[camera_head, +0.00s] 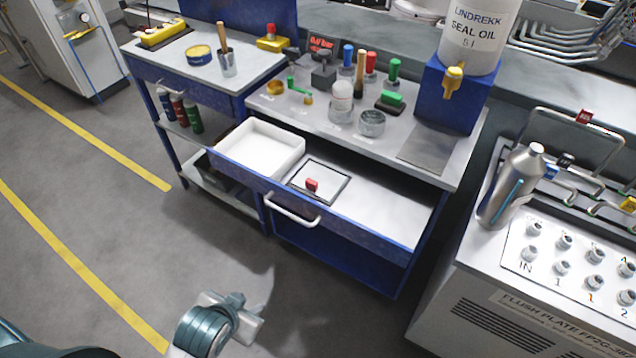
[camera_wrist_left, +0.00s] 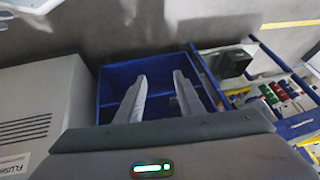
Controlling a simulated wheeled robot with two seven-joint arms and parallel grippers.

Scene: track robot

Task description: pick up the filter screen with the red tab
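The filter screen (camera_head: 329,179) is a flat, thin-framed rectangle lying in the open drawer (camera_head: 375,223) of the blue workbench. Its red tab (camera_head: 312,185) stands up near the side facing the drawer handle. My left gripper (camera_head: 243,312) is low in the head view, over the floor, in front of the drawer and well apart from the screen. In the left wrist view its two fingers (camera_wrist_left: 161,78) are spread with nothing between them, and the blue workbench (camera_wrist_left: 108,100) lies beyond them. I cannot make out the screen in that view. My right gripper is not in view.
A white tray (camera_head: 262,147) sits in the drawer left of the screen. The drawer handle (camera_head: 291,212) sticks out in front. Jars and colored-handled tools stand on the bench top above. A flush-plate cabinet (camera_head: 520,290) stands to the right. The drawer's right part is empty.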

